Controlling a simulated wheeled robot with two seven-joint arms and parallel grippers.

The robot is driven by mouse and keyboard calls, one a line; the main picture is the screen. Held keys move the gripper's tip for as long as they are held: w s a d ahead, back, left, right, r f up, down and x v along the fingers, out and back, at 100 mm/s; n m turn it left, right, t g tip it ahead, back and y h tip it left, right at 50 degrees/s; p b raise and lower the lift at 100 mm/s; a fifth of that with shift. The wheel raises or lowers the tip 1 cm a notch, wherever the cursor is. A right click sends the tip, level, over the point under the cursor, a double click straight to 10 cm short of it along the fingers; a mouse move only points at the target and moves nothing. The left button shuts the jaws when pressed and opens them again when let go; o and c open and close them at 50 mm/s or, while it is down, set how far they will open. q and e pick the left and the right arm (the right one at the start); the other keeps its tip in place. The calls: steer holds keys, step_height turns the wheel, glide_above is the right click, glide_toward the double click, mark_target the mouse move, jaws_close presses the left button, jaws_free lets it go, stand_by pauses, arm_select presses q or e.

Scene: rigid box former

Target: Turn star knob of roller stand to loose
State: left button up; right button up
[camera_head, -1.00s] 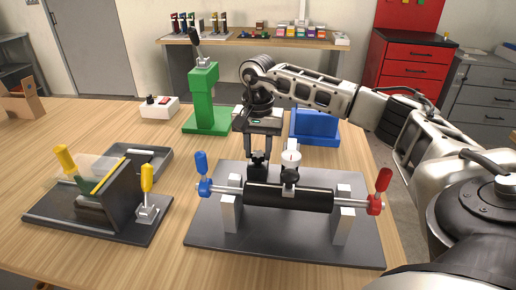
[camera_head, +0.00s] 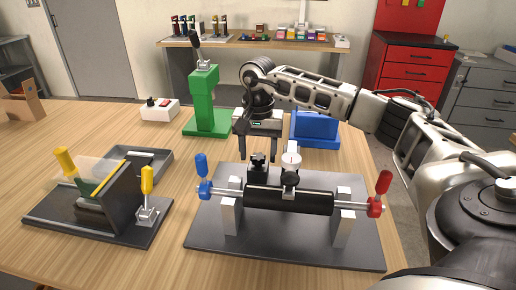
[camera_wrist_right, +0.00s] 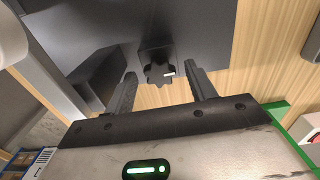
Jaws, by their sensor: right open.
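The roller stand is a dark grey plate (camera_head: 215,240) carrying a black roller (camera_head: 288,200) between light posts. Its black star knob (camera_head: 258,160) stands behind the roller's left part, next to a white round cap (camera_head: 291,160). In the right wrist view the star knob (camera_wrist_right: 158,76) shows as a dark lobed shape with a small white mark. My right gripper (camera_head: 257,157) is open and empty, with its fingers pointing down. In the wrist view its fingertips (camera_wrist_right: 161,73) lie on either side of the knob, with gaps on both sides. My left gripper is out of view.
A blue-handled lever (camera_head: 201,167) and a red-handled lever (camera_head: 382,183) rise at the roller's ends. A green press (camera_head: 206,100) and a blue block (camera_head: 316,126) stand behind. A fixture with yellow handles (camera_head: 105,200) is at the left.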

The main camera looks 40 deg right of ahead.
mark_target(259, 157)
step_height(259, 157, up, 16)
steer(key=p, duration=0.1)
stand_by(0.5)
steer(key=shift+s+f, duration=0.1)
